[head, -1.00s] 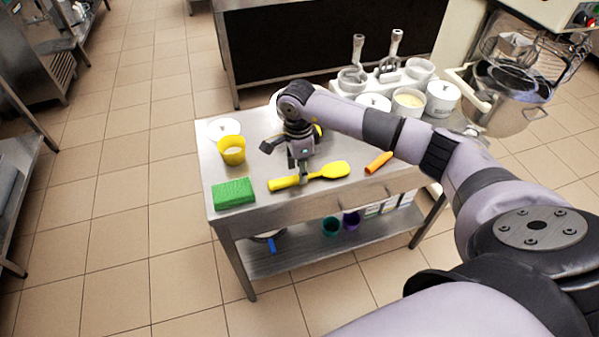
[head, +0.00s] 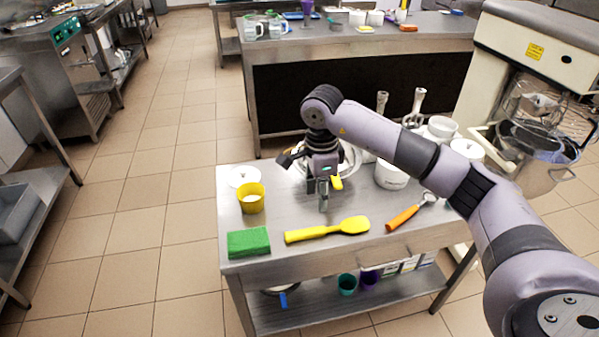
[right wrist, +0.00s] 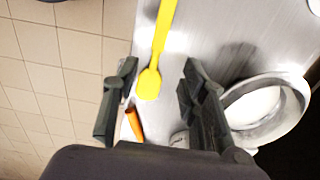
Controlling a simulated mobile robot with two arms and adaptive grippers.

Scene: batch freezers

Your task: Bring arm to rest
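My right arm reaches in from the right over the steel worktable (head: 300,262). My right gripper (head: 323,203) is above the tabletop, behind the yellow spatula (head: 327,231) and apart from it. In the right wrist view the two fingers of the gripper (right wrist: 157,85) are spread with nothing held between them. The spatula (right wrist: 155,60) lies on the table below, seen partly between the fingers. My left gripper is not in view.
A green sponge (head: 248,242), yellow cup (head: 250,198) and orange-handled tool (head: 404,217) lie around the gripper. A large round bowl (right wrist: 268,108) is close behind it. A mixer (head: 525,75) stands right. The floor at left is clear.

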